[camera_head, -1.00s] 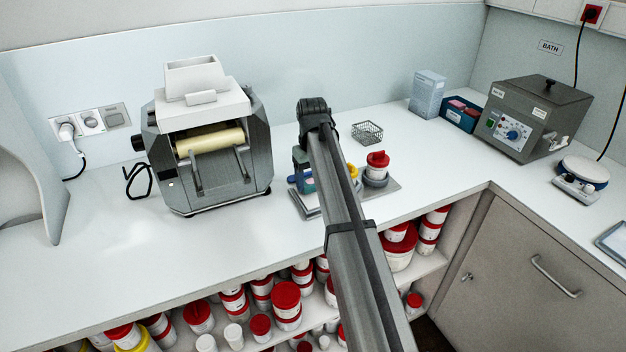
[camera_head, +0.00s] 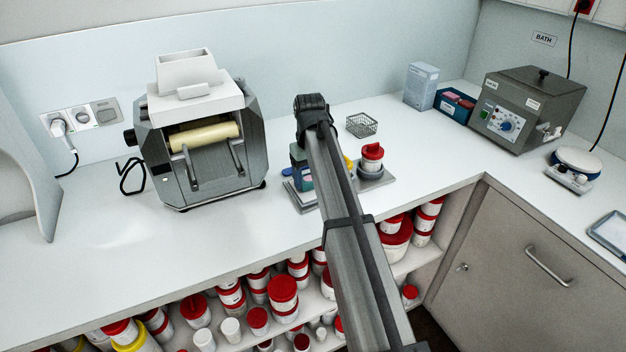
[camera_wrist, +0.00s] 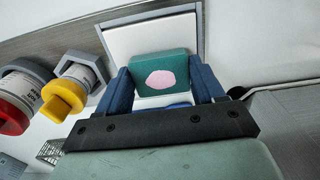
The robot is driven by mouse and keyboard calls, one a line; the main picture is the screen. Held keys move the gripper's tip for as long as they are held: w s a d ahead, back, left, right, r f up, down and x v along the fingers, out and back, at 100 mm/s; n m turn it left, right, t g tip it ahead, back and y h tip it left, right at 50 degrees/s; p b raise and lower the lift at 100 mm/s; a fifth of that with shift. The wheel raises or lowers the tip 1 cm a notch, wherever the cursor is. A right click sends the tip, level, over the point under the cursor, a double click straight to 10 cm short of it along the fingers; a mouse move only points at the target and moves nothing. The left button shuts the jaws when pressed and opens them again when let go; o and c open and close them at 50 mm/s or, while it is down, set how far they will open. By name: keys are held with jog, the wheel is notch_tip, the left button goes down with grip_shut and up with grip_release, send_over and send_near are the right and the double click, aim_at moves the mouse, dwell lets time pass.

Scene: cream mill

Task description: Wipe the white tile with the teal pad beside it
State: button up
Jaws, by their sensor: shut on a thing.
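The teal pad (camera_wrist: 150,65), with a pink blotch on its face, sits between the two blue fingers of my gripper (camera_wrist: 164,82) in the wrist view. My gripper is shut on it. The white tile (camera_wrist: 125,42) lies just beyond and beneath the pad, in a grey-edged holder; the pad and fingers hide part of it. I cannot tell whether the pad touches the tile.
A wire basket (camera_head: 361,125) stands behind. The roller mill (camera_head: 205,140) is at left. The counter between mill and front edge is clear.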

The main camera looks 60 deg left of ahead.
jog(key=shift+a, duration=1.6)
jog(key=shift+d+r, duration=0.1)
jog(key=shift+r, duration=3.85)
